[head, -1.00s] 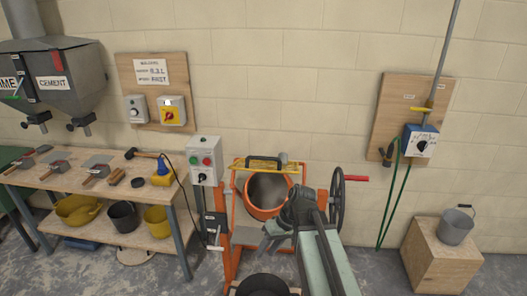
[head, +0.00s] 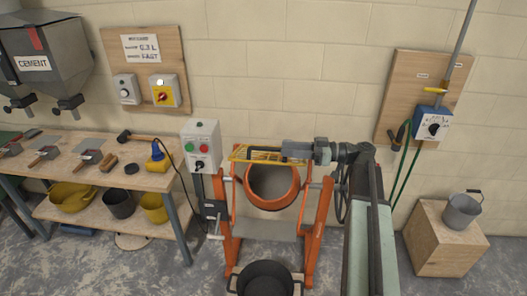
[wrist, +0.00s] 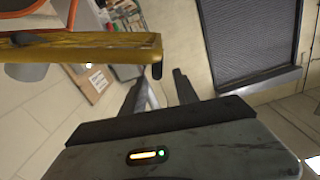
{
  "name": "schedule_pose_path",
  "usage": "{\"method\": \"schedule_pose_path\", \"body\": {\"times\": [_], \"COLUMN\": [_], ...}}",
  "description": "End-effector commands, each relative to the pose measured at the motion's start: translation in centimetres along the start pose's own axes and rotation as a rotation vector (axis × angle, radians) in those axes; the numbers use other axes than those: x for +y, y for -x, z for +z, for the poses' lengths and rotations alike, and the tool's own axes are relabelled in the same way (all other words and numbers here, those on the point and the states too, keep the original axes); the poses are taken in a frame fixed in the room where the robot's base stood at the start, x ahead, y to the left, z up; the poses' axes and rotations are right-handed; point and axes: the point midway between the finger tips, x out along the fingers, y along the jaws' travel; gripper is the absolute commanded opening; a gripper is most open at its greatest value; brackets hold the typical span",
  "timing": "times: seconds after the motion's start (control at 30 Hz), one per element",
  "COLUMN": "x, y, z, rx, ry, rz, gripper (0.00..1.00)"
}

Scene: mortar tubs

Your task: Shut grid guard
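The yellow grid guard (head: 241,153) stands raised at the back of the orange mixer drum (head: 273,203). The drum mouth below it is uncovered. My gripper (head: 284,150) reaches in from the right at the height of the guard and hides its right part. In the wrist view the guard's yellow frame (wrist: 85,47) crosses the upper left, beside and apart from the fingers of my gripper (wrist: 160,82). I cannot tell from the head view whether the gripper touches the guard.
A control box (head: 201,146) stands left of the drum. A workbench (head: 150,178) is at the left. A grey bucket (head: 461,211) on a wooden box (head: 440,242) is at the right.

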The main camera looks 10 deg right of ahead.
Motion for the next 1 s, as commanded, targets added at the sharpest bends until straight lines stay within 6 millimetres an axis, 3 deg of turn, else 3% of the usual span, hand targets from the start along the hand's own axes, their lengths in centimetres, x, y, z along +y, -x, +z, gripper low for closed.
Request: {"method": "schedule_pose_path", "body": {"times": [0.27,0.7,1.0], "x": [0.1,0.0,0.0], "y": [-0.3,-7.4,-8.1], "z": [0.4,0.4,0.4], "rx": [0.000,-0.001,-0.001], "ry": [-0.001,-0.001,-0.001], "rz": [-0.001,-0.004,-0.003], "gripper": [0.36,0.36,0.36]}}
